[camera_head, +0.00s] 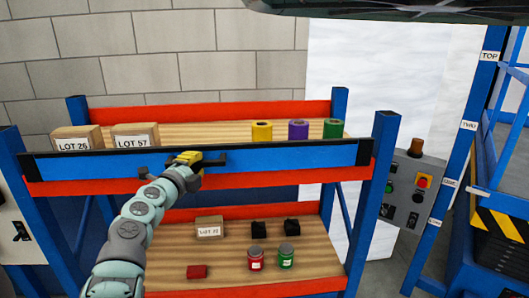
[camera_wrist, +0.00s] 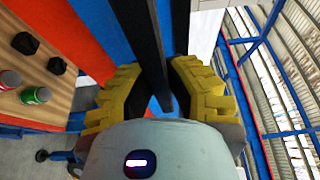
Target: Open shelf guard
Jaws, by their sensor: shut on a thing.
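The shelf guard (camera_head: 285,156) is a long blue panel with a black frame, standing upright across the front of the upper shelf. A dark handle bar (camera_head: 214,161) sits on its front, left of the middle. My gripper (camera_head: 187,159) has yellow finger pads and is at this handle. In the wrist view my gripper (camera_wrist: 157,92) has its two pads on either side of the dark bar (camera_wrist: 148,45), shut on it. The exact contact is partly hidden by the pads and the gripper body.
Boxes (camera_head: 136,135) and coloured rolls (camera_head: 298,130) stand on the upper shelf behind the guard. The lower shelf (camera_head: 230,270) holds cans, black parts and boxes. A control box (camera_head: 414,187) and a blue frame (camera_head: 465,130) stand at the right.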

